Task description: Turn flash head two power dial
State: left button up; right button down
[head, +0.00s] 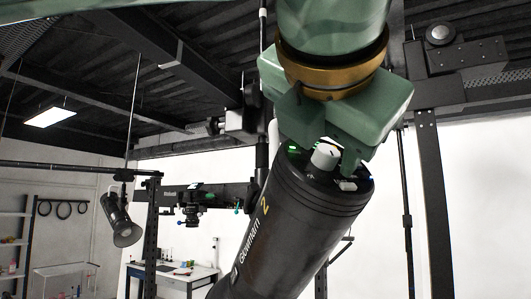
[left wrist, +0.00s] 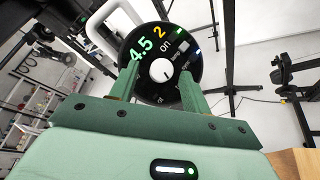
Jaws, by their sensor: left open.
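Flash head two is a black cylinder (head: 285,225) marked with a yellow 2, tilted with its control end up and toward the right in the head view. Its white power dial (head: 325,155) stands on that end face; it also shows in the left wrist view as a round white knob (left wrist: 160,70) with a dark pointer mark. The face there reads 4.5, 2 and "on". My left gripper (head: 318,148) is open at the control end. In the left wrist view its two green fingers (left wrist: 160,69) lie on either side of the dial, with visible gaps. Contact cannot be told.
A dark metal upright (head: 432,200) stands to the right. A camera on a black arm (head: 195,205) and a hanging lamp (head: 120,220) are at the left. A white worktable (head: 172,276) stands farther back. Black stands and cables show around the head in the left wrist view.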

pick_arm(q)
jog(key=shift+w+d, duration=0.1)
jog(key=shift+c, duration=0.3)
jog(key=c, duration=0.9)
jog(key=shift+c, duration=0.2)
pick_arm(e)
jog(key=shift+a, duration=0.4)
jog(key=shift+f, duration=0.1)
pick_arm(q)
jog(key=shift+w+m+g, duration=0.1)
jog(key=shift+m+g, duration=0.4)
jog(key=shift+m, duration=0.3)
jog(key=shift+w+r+m+g+h, duration=0.15)
jog(key=shift+m+g+h, duration=0.4)
jog(key=shift+m, duration=0.55)
jog(key=shift+r+m+g+h, duration=0.1)
jog(key=shift+m+g+h, duration=0.25)
jog(key=shift+m+g, duration=0.6)
pick_arm(e)
jog(key=shift+d, duration=0.3)
pick_arm(q)
jog(key=shift+a+m, duration=0.2)
jog(key=shift+m, duration=0.05)
